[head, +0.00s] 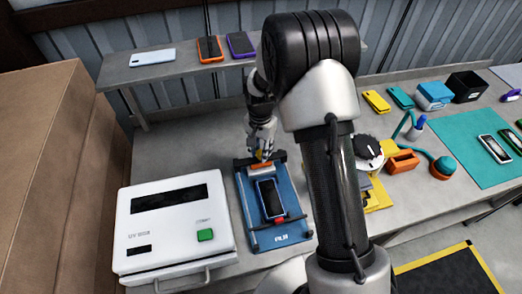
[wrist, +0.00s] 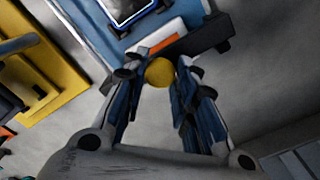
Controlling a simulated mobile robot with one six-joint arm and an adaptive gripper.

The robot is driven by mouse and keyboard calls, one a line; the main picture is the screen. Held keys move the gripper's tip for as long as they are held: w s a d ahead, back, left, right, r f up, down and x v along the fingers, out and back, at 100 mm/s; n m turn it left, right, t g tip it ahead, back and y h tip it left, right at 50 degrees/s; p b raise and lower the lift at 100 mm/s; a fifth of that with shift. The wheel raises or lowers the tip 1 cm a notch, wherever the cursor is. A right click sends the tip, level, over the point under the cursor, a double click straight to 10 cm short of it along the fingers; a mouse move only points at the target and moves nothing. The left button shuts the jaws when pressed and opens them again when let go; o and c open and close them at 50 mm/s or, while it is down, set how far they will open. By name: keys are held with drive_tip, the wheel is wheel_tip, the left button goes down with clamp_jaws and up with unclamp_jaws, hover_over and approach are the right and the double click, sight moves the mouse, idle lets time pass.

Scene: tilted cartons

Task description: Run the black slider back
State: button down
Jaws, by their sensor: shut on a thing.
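A blue fixture (head: 246,206) lies on the bench with a dark-screened phone (head: 270,198) on it. The black slider (head: 279,157) crosses the fixture's far end; in the wrist view its black bar (wrist: 205,37) runs behind a white and orange block (wrist: 163,42). A round yellow knob (wrist: 159,72) sits beside the bar on the side toward my gripper. My gripper (head: 262,152) reaches down at the far end of the fixture. In the wrist view my gripper (wrist: 160,75) has its fingers on both sides of the knob, shut on it. The fingers partly hide the slider.
A white box machine (head: 170,226) with a green button stands close left of the fixture. A yellow-based device with a dial (head: 368,148) and an orange block (head: 402,161) stand to the right. A raised shelf (head: 180,68) with several phones is behind.

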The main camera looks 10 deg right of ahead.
sight(260, 151)
drive_tip(key=shift+w+r, duration=0.1)
drive_tip(key=shift+w, duration=0.15)
drive_tip(key=c, duration=1.2)
unclamp_jaws()
drive_tip(key=shift+c, duration=0.2)
wheel_tip(260, 151, up, 12)
